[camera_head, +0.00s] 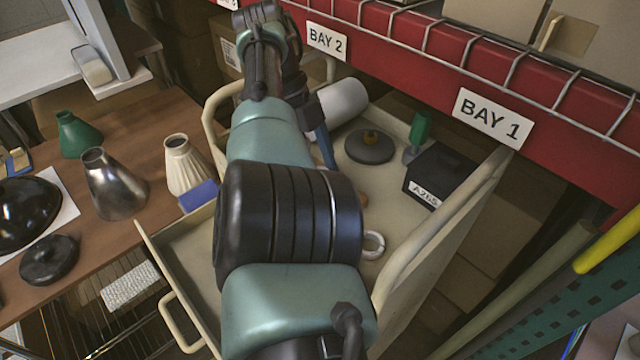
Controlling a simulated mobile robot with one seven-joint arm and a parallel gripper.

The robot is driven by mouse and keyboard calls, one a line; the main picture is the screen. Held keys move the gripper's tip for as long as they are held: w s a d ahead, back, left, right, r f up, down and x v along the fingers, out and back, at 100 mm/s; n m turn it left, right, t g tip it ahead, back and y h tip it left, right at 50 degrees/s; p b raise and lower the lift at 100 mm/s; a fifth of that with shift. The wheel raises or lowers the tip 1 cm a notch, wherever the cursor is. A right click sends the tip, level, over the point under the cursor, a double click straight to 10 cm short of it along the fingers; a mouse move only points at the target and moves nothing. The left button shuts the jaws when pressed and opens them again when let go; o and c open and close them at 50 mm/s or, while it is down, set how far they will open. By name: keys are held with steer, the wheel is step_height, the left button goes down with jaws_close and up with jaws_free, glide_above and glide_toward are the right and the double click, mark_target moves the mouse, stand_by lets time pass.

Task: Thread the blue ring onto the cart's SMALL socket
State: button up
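My arm runs up the middle of the view and bends down over the cream cart (190,255). The dark end of my arm (308,113) is partly visible above the cart; its fingertips are not clearly seen. A narrow blue piece (324,148) shows just below it, beside the teal arm link. I cannot tell whether this is the blue ring or whether it is held. On the cart stand a dark grey round base with a knob (368,147) and a green upright piece on a grey foot (419,132). I cannot tell which is the small socket.
A wooden table (130,235) with several shades is left. Red shelving (400,40) borders the back. My arm hides the cart's middle.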

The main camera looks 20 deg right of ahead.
steer(key=shift+r+n+h+p, duration=0.3)
steer(key=shift+n+p, duration=0.3)
steer(key=shift+p, duration=0.95)
steer(key=shift+s+a+n+t+h+p, duration=0.1)
steer(key=shift+n+t+h+p, duration=0.2)
steer(key=shift+n+p, duration=0.9)
steer(key=shift+s+n+t+h+p, duration=0.1)
steer(key=shift+n+t+h+p, duration=0.3)
steer(key=shift+p, duration=1.5)
steer(key=shift+f+n+p, duration=0.15)
steer(key=shift+n+p, duration=1.05)
steer(key=shift+p, duration=0.55)
steer(key=shift+s+n+t+p, duration=0.1)
steer(key=shift+n+t+p, duration=0.6)
steer(key=shift+n+p, duration=1)
steer(key=shift+s+n+t+h+p, duration=0.25)
steer(key=shift+n+t+p, duration=0.4)
steer(key=shift+p, duration=1.1)
steer(key=shift+n+p, duration=0.6)
steer(key=shift+n, duration=0.15)
steer(key=shift+n+t, duration=0.25)
steer(key=shift+n, duration=0.15)
steer(key=shift+p, duration=0.55)
